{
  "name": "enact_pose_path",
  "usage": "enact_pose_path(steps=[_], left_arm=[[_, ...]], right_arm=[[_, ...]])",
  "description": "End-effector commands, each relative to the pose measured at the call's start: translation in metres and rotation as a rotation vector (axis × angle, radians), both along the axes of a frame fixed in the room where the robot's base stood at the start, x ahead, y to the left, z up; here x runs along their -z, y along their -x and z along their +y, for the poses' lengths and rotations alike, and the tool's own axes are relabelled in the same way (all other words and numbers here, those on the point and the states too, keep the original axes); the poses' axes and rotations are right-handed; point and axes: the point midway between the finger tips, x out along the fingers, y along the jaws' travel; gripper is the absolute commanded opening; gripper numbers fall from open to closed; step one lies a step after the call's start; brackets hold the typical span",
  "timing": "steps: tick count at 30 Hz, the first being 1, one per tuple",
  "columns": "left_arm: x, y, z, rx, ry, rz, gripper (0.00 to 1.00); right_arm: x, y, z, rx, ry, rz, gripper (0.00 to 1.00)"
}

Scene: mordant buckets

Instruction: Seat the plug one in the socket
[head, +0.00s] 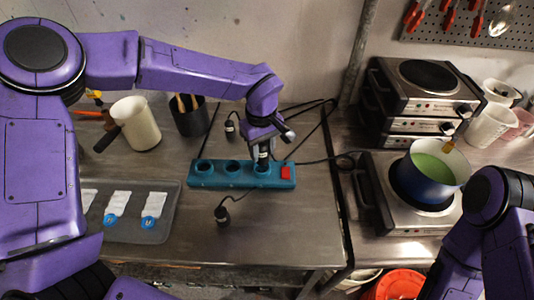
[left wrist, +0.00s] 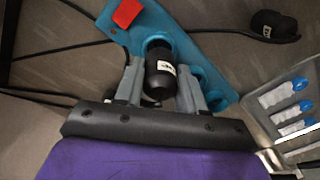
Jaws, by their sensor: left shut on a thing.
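The teal power strip (head: 212,181) lies on the metal bench, with round sockets in a row and a red switch (head: 286,173) at its right end. My left gripper (head: 263,160) is over the socket nearest the switch, shut on a black plug with a white label (head: 263,154). The left wrist view shows this plug (left wrist: 159,74) between the two grey fingers, its far end at the teal socket rim (left wrist: 157,38). I cannot tell how deep it sits. My right arm shows at lower right; its gripper is out of view.
One loose black plug (head: 222,214) lies in front of the strip, another (head: 230,127) behind it. A grey tray (head: 172,216) with white packets is at left. A jug (head: 136,124) and dark cup (head: 189,118) stand behind. A blue pot (head: 424,189) sits on a hotplate at right.

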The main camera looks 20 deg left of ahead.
Motion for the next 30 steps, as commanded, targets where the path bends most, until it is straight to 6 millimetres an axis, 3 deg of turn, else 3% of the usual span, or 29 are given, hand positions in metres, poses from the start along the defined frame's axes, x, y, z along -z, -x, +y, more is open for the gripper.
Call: enact_pose_path(steps=[6,13,14,15,16,25,30], left_arm=[[0.035,-0.006,0.002,0.001,-0.002,0.004,0.07],[0.039,-0.008,0.001,0.002,-0.001,-0.001,0.07],[0.039,-0.007,0.001,0.003,-0.001,-0.001,0.46],[0.039,-0.007,0.001,0.003,-0.001,-0.001,0.59],[0.039,-0.007,0.001,0.003,-0.001,-0.001,0.65],[0.037,-0.007,0.001,0.002,0.0,0.0,0.65],[0.011,-0.008,0.001,-0.001,0.002,-0.004,0.65]], right_arm=[[-0.007,0.0,0.0,0.0,0.0,0.0,0.43],[-0.007,0.0,0.0,0.0,0.0,0.0,0.43],[-0.007,0.0,0.0,0.0,0.0,0.0,0.43],[-0.007,0.0,0.0,0.0,0.0,0.0,0.43],[-0.007,0.0,0.0,0.0,0.0,0.0,0.43],[-0.006,0.0,0.0,0.0,0.0,0.0,0.43],[-0.001,0.0,0.0,0.0,0.0,0.0,0.43]])
